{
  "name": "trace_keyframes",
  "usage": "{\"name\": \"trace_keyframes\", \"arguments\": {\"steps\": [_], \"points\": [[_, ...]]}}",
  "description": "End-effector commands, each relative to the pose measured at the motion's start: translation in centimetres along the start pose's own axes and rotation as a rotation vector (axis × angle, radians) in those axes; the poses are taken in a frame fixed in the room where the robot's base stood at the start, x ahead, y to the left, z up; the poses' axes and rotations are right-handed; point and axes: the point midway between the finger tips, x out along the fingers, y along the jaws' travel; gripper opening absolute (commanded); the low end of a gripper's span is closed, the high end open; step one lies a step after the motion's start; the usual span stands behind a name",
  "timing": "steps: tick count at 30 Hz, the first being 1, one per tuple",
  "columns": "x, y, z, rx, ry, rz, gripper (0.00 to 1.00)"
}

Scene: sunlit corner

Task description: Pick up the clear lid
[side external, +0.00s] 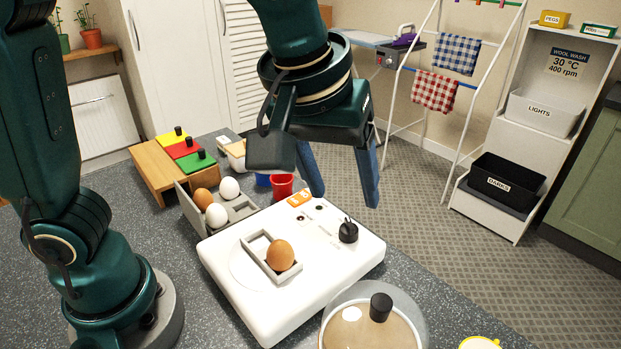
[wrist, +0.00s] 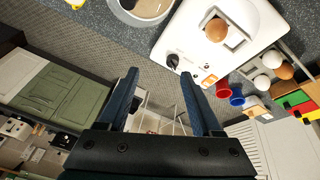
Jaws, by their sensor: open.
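The clear lid (side external: 372,325) is a see-through dome with a black knob, at the bottom edge of the side view and partly cut off. It also shows at the top edge of the wrist view (wrist: 150,10), cut off there too. My gripper (side external: 345,198) is open and empty, with its two blue fingers pointing down, held above and behind the white appliance, well apart from the lid. In the wrist view the fingers (wrist: 160,74) are spread with nothing between them.
A white appliance (side external: 225,280) with a black dial (side external: 348,232) stands beside the lid, carrying a brown egg (side external: 280,255) in a grey holder. A drying rack (side external: 408,62) is farther back.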

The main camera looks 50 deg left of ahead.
Motion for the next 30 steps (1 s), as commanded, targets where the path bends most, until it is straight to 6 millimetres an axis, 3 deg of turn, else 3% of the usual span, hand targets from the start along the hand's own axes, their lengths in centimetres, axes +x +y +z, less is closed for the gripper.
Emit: {"name": "trace_keyframes", "arguments": {"steps": [1,6,12,24,30], "points": [[0.8,1.8,1.1,0.035,-0.015,-0.010,0.66],[3.0,5.2,4.6,0.157,-0.045,-0.037,0.66],[4.5,6.1,7.7,0.251,-0.075,-0.064,0.66],[8.8,5.8,8.0,0.255,-0.076,-0.061,0.66],[9.4,5.8,8.0,0.253,-0.075,-0.057,0.66]]}}
